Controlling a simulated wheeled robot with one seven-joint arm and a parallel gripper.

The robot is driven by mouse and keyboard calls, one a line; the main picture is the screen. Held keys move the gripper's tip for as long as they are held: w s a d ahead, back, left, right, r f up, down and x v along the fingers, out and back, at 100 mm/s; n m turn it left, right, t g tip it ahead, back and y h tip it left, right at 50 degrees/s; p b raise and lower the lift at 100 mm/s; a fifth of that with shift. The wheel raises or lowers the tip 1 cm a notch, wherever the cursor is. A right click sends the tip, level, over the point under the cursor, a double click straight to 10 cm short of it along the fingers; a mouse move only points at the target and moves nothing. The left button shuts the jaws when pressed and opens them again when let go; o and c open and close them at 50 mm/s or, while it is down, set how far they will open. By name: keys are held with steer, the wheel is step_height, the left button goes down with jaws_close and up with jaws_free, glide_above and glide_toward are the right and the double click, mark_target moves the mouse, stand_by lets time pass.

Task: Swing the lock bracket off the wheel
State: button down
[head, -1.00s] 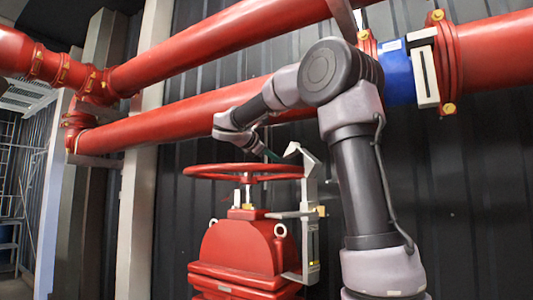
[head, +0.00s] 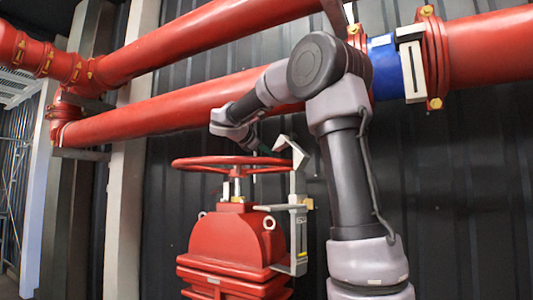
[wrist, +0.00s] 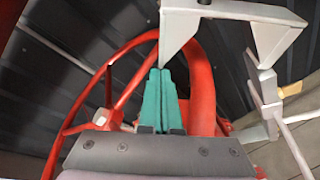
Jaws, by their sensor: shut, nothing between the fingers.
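The red handwheel (head: 225,163) lies level on top of the red valve body (head: 237,240). In the wrist view its rim (wrist: 203,95) curves behind my fingers. The pale grey lock bracket (head: 299,185) stands upright at the wheel's right side, with its bent hook at rim height. In the wrist view the bracket's hook (wrist: 235,14) spans the top right, one pointed leg coming down by my fingertips. My gripper (head: 268,152) has teal fingers, shut and empty (wrist: 158,74), close to that leg. I cannot tell whether they touch it.
Two thick red pipes (head: 190,106) run across behind my arm, with a blue section (head: 385,68) at the right. A dark ribbed wall (head: 460,190) stands behind. Pale posts (head: 125,205) stand at the left. Space left of the wheel looks open.

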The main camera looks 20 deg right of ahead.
steer(key=shift+s+r, duration=0.1)
steer(key=shift+r, duration=0.1)
steer(key=shift+s+d+r+m+t, duration=0.3)
steer(key=shift+s+r+m+t, duration=0.2)
steer(key=shift+s+r+m, duration=0.3)
steer(key=s+d+r+m+t+h, duration=0.1)
steer(key=s+d+r+m+t, duration=0.1)
steer(key=s+m, duration=0.4)
steer(key=shift+s+d+r, duration=0.7)
steer(key=shift+s, duration=0.85)
